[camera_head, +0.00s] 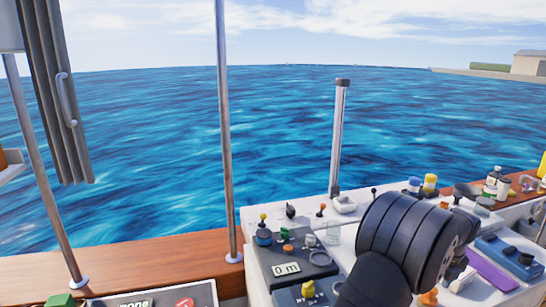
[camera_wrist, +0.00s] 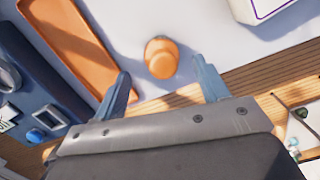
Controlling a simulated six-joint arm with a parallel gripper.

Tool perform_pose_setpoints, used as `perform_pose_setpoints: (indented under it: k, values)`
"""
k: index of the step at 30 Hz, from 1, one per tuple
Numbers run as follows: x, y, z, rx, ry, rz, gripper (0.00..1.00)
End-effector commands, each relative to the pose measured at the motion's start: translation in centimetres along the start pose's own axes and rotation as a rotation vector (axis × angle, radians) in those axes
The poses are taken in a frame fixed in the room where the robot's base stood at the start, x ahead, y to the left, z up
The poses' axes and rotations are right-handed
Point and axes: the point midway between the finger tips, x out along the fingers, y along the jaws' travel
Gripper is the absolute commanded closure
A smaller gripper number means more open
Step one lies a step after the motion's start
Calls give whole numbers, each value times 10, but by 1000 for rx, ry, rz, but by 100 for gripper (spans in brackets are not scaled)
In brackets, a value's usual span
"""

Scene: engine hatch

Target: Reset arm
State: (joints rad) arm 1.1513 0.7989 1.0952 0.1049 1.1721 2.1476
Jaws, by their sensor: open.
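My gripper (camera_wrist: 165,84) shows in the wrist view with its two blue-grey fingers wide apart. No object is between the fingers close up. An orange round knob-like object (camera_wrist: 161,57) stands on a white surface beyond the fingertips, in line with the gap between them. In the head view a large dark ribbed part of my arm (camera_head: 405,240) fills the lower right. My gripper cannot be made out clearly there.
An orange tray (camera_wrist: 68,45) lies left of the fingers, beside a dark blue panel (camera_wrist: 40,80). In the head view, a console with a "0 m" display (camera_head: 287,268), several bottles (camera_head: 430,184) and a purple item (camera_head: 490,270) surround my arm. A metal post (camera_head: 225,130) stands left.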

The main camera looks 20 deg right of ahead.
Motion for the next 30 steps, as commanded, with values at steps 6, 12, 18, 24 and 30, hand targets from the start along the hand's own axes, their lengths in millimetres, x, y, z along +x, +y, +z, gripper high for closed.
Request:
perform_pose_setpoints:
  k: [6, 12, 18, 24, 30]
  values:
    - [-28, -6, -38, 5, 0, -1, 32]
    - [-52, -11, -70, 6, 0, -1, 32]
    - [-77, -15, -101, 5, 0, -1, 32]
    - [-114, -16, -102, 1, -1, -2, 32]
    - [-128, -4, -74, -38, 1, 7, 32]
